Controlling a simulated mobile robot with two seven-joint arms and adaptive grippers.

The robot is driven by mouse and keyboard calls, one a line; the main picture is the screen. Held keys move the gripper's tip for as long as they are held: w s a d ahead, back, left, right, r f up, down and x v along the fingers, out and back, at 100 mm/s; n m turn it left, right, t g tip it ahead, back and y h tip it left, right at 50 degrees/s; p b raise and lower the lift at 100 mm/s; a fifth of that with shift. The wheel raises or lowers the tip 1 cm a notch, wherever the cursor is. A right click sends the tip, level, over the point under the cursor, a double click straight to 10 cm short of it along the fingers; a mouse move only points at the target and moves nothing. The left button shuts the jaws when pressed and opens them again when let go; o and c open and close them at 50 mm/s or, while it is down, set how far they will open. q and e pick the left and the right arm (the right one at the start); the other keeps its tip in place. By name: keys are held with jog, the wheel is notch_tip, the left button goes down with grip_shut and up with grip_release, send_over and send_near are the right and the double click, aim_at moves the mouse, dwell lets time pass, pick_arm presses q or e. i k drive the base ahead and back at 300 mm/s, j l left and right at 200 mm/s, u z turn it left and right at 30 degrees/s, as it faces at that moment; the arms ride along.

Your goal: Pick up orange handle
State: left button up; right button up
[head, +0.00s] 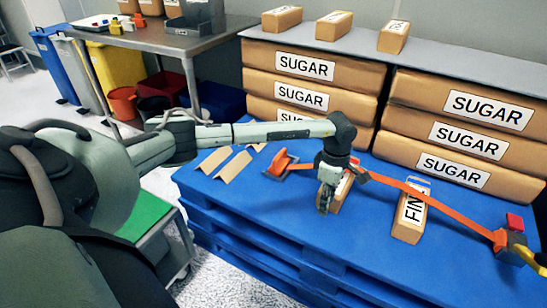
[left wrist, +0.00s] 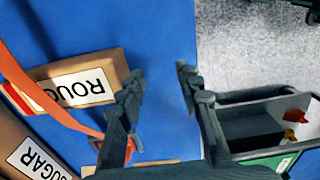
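My left gripper (head: 325,204) hangs over the blue pallet, fingers pointing down. In the left wrist view (left wrist: 161,75) its two dark fingers are apart, with bare blue between the tips. A long orange strap-like piece (head: 420,194) runs across the pallet from beside the gripper to the right; it also shows in the left wrist view (left wrist: 40,96), left of the fingers. I cannot tell which orange part is the handle. My right gripper is not in view.
A box (left wrist: 85,88) marked ROUGH lies beside the gripper. A box marked FINE (head: 409,224) is to its right. SUGAR bags (head: 468,141) are stacked behind. Brown angle pieces (head: 232,167) lie left. A cart-like bin (left wrist: 250,125) stands beyond the pallet's edge.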

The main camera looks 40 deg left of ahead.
aim_at(279, 162)
jog(key=i+j, duration=0.1)
jog(key=j, duration=0.35)
jog(key=i+j, duration=0.15)
jog(key=j, duration=0.35)
jog(key=i+j, duration=0.1)
jog(key=j, duration=0.35)
